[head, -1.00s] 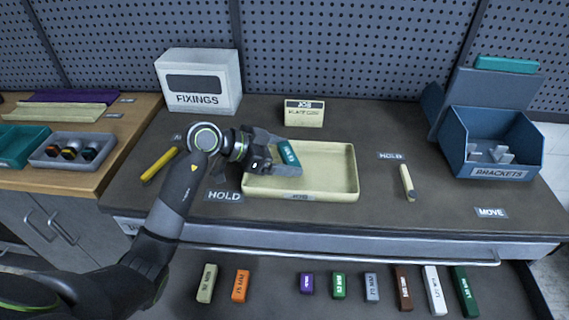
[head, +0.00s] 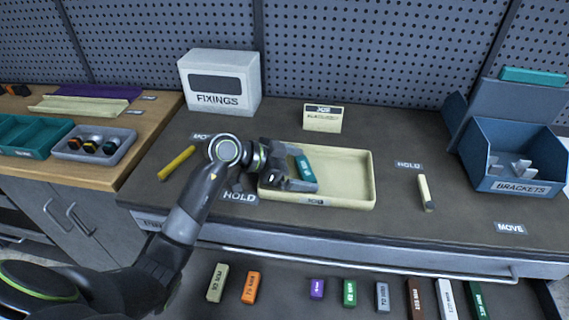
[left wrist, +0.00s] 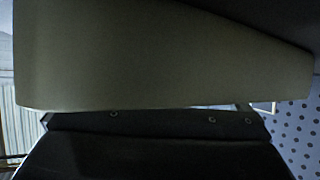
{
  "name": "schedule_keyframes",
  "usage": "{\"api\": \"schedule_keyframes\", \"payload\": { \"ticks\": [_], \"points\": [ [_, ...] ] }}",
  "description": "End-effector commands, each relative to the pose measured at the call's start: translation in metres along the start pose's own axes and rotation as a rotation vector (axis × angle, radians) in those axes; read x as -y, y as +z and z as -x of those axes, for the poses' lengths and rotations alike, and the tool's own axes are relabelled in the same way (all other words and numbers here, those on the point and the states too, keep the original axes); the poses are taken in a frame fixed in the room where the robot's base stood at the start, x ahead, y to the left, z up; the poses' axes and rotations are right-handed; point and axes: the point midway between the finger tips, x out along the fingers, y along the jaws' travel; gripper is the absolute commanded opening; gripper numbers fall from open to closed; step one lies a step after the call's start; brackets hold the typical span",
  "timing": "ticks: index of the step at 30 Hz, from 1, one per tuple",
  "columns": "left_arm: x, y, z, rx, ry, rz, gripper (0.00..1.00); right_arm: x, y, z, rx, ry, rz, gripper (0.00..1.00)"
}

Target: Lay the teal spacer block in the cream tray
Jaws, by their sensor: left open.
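The cream tray (head: 362,180) stands in the middle of the worktop. The teal spacer block (head: 305,168), with pale lettering, shows in the left part of the tray, at the jaws of my left gripper (head: 299,178). The gripper reaches over the tray's left wall, low inside it, and its jaws are open. The jaws partly cover the block, so I cannot tell whether it touches the tray floor. In the left wrist view a broad pale surface fills the upper part and the block cannot be made out. My right gripper is not in view.
A white FIXINGS box (head: 221,82) and a small cream sign (head: 322,118) stand behind. A yellow bar (head: 177,163) lies left of the gripper, a cream bar (head: 426,192) right of the tray. A blue BRACKETS bin (head: 515,160) stands far right. Several coloured blocks lie in the drawer.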

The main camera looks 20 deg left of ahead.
Motion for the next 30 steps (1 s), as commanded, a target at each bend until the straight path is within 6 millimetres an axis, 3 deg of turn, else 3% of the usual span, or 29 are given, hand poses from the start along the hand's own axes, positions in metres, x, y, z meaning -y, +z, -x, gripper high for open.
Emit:
{"api": "schedule_keyframes", "payload": {
  "ticks": [18, 30],
  "points": [
    [0.0, 0.002, 0.094, 0.007, -0.002, -0.001, 1.0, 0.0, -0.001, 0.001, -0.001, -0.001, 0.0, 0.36],
    [0.0, 0.001, 0.118, 0.002, 0.0, 0.002, 1.0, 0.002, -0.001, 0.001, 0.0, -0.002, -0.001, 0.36]
  ]
}}
